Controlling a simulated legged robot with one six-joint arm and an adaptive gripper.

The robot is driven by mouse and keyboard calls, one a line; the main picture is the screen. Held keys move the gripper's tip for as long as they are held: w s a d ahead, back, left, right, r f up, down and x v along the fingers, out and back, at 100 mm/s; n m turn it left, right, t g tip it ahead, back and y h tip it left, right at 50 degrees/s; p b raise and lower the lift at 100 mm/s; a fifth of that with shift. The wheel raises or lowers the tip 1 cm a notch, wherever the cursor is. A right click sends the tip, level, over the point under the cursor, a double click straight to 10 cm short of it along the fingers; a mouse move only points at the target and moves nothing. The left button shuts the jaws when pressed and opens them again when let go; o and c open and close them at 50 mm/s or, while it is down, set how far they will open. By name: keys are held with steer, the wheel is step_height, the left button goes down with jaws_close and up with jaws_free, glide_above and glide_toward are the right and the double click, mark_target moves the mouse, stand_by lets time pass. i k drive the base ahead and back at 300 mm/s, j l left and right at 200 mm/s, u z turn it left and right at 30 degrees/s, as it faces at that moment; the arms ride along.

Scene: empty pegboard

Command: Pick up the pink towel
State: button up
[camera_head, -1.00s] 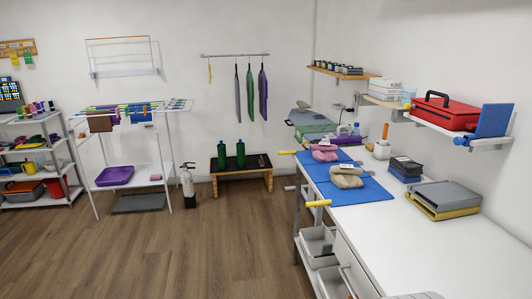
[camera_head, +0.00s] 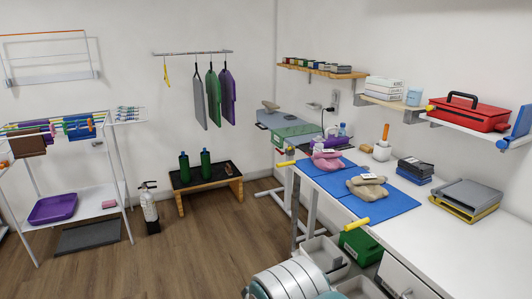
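A pink, folded, soft-looking item (camera_head: 328,160) with a small white label lies on the far part of the blue mat (camera_head: 404,203) on the white workbench (camera_head: 440,245). It may be the pink towel, but it is too small to be sure. A similar beige item (camera_head: 367,187) with a label lies nearer on the same mat, apart from the pink one. A small pink block-like thing (camera_head: 108,204) sits on the white rack's lower shelf; I cannot tell if it is cloth. My gripper is not in view.
White bins and a green box (camera_head: 360,246) are under the bench. Yellow-tipped bars (camera_head: 356,224) stick out from its left side. A black-topped low table (camera_head: 206,177), a fire extinguisher (camera_head: 149,208) and a drying rack (camera_head: 72,213) stand at the left. Wooden floor (camera_head: 175,262) between is clear.

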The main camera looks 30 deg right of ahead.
mark_target(328, 158)
steer(key=i+z, duration=0.1)
steer(key=i, duration=0.65)
steer(key=i+j+z, duration=0.1)
steer(key=i, duration=0.6)
steer(key=i+z, duration=0.45)
steer(key=i+j+z, duration=0.2)
steer(key=i+z, duration=0.25)
steer(key=i+l+z, duration=0.1)
steer(key=z, duration=0.3)
steer(key=i+z, duration=0.55)
steer(key=z, duration=0.3)
steer(key=i+j+z, duration=0.1)
steer(key=z, duration=0.35)
steer(key=i, duration=0.1)
